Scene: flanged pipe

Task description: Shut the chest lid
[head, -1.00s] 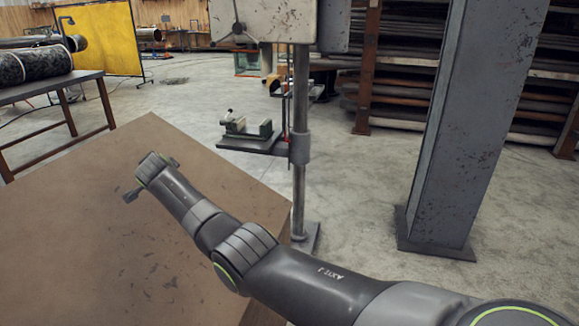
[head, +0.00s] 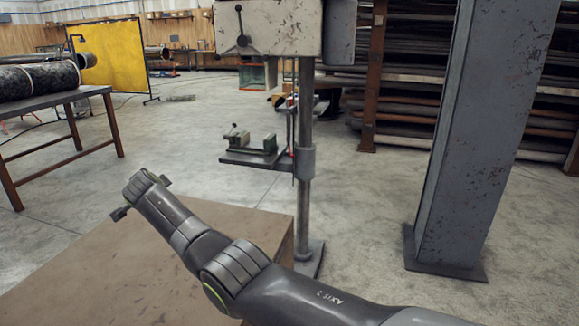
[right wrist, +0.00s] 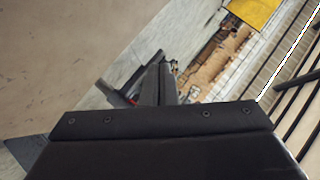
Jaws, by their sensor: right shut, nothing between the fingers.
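The chest shows as a large brown, scuffed box at the lower left of the head view, with a broad flat top that I take to be its lid (head: 110,272). A side face (head: 286,245) shows below its right edge. I cannot tell whether the lid is fully down. A plain beige-brown surface (right wrist: 60,45), likely the lid, fills the upper left of the right wrist view. My right gripper (head: 141,193) appears over the lid's far left edge; contact cannot be judged. Its fingers (right wrist: 157,84) are together and empty. My left gripper is out of view.
A drill press (head: 305,150) with a vice (head: 250,145) stands beyond the chest. A grey steel column (head: 470,140) stands at the right, before pipe racks. A table (head: 60,98) with a dark pipe is at the left. Open concrete floor lies between.

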